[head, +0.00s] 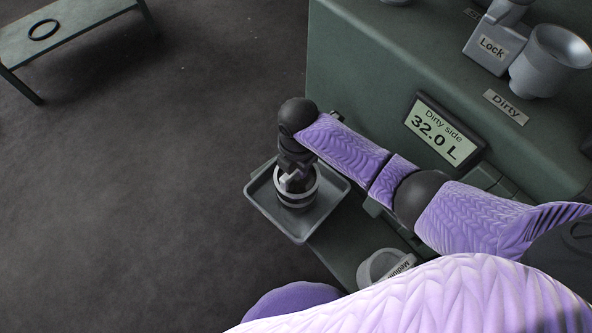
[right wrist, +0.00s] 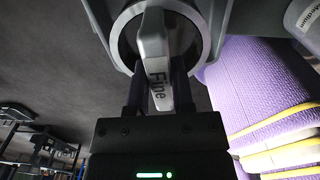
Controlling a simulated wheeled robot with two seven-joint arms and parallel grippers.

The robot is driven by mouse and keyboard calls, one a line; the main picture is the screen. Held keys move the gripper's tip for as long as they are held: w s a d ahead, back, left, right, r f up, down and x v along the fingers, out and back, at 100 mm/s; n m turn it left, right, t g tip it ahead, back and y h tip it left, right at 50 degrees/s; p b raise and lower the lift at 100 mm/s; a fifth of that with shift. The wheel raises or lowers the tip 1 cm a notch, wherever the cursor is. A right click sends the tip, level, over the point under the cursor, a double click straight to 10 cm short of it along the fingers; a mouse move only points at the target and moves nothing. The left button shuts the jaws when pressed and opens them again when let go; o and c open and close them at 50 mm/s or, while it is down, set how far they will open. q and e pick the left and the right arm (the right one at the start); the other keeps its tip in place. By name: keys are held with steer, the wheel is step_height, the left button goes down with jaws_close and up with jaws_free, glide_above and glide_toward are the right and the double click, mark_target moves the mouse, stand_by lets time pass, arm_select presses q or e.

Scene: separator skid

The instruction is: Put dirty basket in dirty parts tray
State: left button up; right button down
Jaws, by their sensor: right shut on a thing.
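A grey round basket (head: 296,204) with dark bands is in the head view, inside the outline of a square grey tray (head: 264,212). I cannot tell whether it touches the tray floor. My right gripper (head: 294,176) is above the basket, pointing down. In the right wrist view my right gripper (right wrist: 159,92) is shut on the basket's light handle (right wrist: 153,45), which is marked "Fine". The basket's round rim (right wrist: 122,42) shows behind the handle. My left gripper is not in view.
A green cabinet (head: 360,60) carries a display (head: 440,132) reading "Dirty side 32.0 L", a "Dirty" label (head: 506,107), a "Lock" part (head: 491,46) and a grey cup (head: 550,60). A "Medium" basket (head: 385,268) stands lower down. A bench (head: 80,30) with a black ring (head: 43,30) is far left.

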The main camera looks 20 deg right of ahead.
step_height(320, 180, down, 2)
steer(key=shift+f+b, duration=0.1)
steer(key=shift+b, duration=0.25)
steer(key=shift+r, duration=0.35)
steer(key=shift+f, duration=0.2)
steer(key=shift+c, duration=2.4)
jaws_free()
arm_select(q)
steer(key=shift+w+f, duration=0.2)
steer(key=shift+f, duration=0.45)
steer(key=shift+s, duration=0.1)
